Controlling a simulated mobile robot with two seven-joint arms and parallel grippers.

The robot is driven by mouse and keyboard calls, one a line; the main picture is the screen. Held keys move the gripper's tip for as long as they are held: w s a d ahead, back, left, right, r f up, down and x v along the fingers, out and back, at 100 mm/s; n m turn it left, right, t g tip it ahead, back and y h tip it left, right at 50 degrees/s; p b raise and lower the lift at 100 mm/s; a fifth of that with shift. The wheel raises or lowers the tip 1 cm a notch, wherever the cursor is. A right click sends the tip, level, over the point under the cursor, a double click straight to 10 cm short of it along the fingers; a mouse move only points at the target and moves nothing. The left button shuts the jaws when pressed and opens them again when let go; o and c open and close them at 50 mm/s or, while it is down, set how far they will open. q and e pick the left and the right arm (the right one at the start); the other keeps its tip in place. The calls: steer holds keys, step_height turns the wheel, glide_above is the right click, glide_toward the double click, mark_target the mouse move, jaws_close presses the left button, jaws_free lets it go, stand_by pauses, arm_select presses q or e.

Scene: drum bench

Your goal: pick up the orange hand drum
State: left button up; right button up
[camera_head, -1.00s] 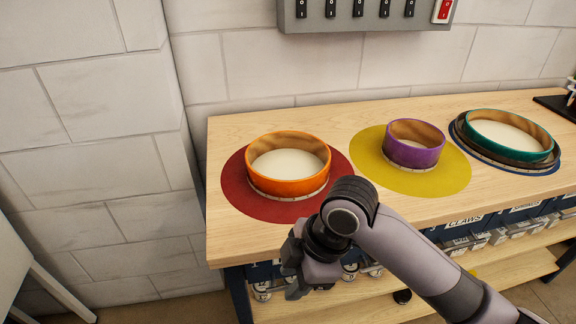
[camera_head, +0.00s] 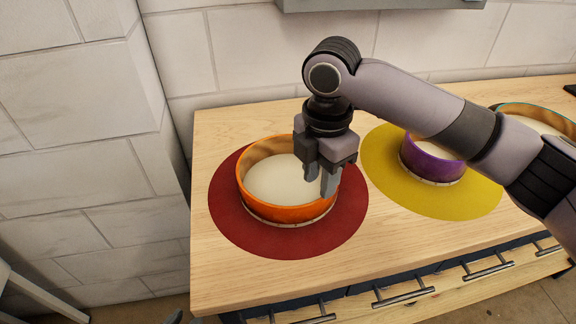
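The orange hand drum (camera_head: 287,213) lies with its pale skin low inside its ring, on a dark red round mat (camera_head: 235,225) at the left of the wooden bench. My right gripper (camera_head: 320,184) comes in from the right and points down at the drum's right side. Its two fingers are apart and empty, and they overlap the drum's right rim in the picture. I cannot tell whether they touch it or how far they reach past it. A small grey part at the bottom edge may be my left gripper (camera_head: 176,317); its fingers are not clear.
A purple drum (camera_head: 425,162) sits on a yellow mat (camera_head: 455,202) to the right, partly behind my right arm. A teal-rimmed drum (camera_head: 540,113) is further right. The bench top (camera_head: 215,285) is bare at its front left; drawers with handles are below.

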mark_target(318, 217)
steer(key=f, duration=0.4)
steer(key=s+f, duration=0.1)
steer(key=f, duration=0.1)
steer(key=shift+s+d+f, duration=0.1)
steer(key=shift+d+f, duration=0.05)
steer(key=shift+f, duration=0.25)
jaws_close()
